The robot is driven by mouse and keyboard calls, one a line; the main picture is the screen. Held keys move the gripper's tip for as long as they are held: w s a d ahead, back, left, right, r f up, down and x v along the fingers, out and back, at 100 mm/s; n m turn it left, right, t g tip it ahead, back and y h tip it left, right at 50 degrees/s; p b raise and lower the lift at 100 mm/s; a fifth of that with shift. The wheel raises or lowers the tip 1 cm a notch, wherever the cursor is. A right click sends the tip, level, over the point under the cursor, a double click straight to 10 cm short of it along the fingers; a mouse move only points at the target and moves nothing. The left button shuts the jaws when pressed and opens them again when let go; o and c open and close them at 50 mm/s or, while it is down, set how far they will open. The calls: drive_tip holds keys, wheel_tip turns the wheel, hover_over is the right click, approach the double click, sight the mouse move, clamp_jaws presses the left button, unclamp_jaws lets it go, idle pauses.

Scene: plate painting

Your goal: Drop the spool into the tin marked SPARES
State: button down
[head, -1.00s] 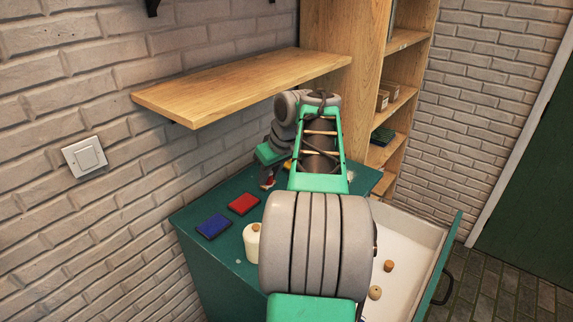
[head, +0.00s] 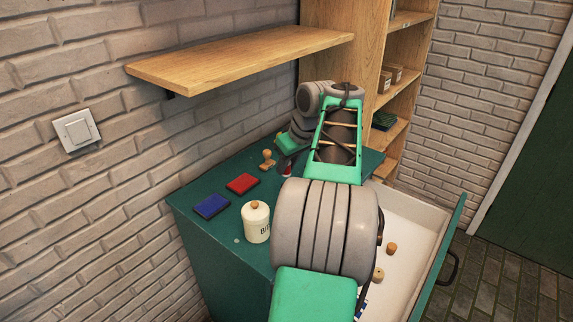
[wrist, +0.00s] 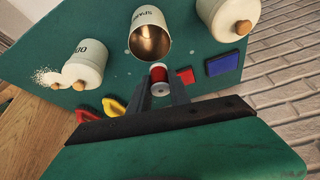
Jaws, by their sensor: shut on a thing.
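The spool (wrist: 160,77), red with pale ends, is between the fingertips of my gripper (wrist: 160,86) in the wrist view; the jaws are shut on it. The tin marked SPARES (wrist: 138,42) is cream, open-topped and empty-looking, with a coppery inside. Its mouth is just beyond the spool in the picture; the spool is outside it. In the head view my arm hides this tin, and only a small bit of red shows by my gripper.
A lidded tin marked ODD (wrist: 87,69) and another lidded tin (wrist: 215,14) flank the open one. A red pad (head: 242,184), blue pad (head: 212,206) and wooden stamp (head: 267,161) lie on the green top. An open drawer (head: 418,213) holds corks. A shelf (head: 240,62) overhangs.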

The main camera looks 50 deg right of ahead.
drive_tip(key=c, duration=1.1)
unclamp_jaws()
drive_tip(key=shift+r, duration=0.1)
drive_tip(key=p+v, duration=0.2)
drive_tip(key=v, duration=0.5)
drive_tip(key=shift+s+r, duration=0.2)
drive_tip(key=shift+r, duration=0.05)
drive_tip(key=w+a+f+y, duration=0.1)
drive_tip(key=w+a+f, duration=0.15)
drive_tip(key=a, duration=0.95)
drive_tip(key=w+a+f, duration=0.2)
drive_tip(key=w+a, duration=0.1)
drive_tip(key=a, duration=0.9)
drive_tip(key=shift+n+g, duration=0.7)
drive_tip(key=s+a+f, duration=0.3)
drive_tip(key=a, duration=0.1)
drive_tip(key=s+a+f, duration=0.3)
drive_tip(key=s+a, duration=0.1)
drive_tip(key=s+a+f, duration=0.3)
drive_tip(key=a, duration=0.1)
drive_tip(key=shift+s+a+f, duration=0.1)
drive_tip(key=shift+s, duration=0.1)
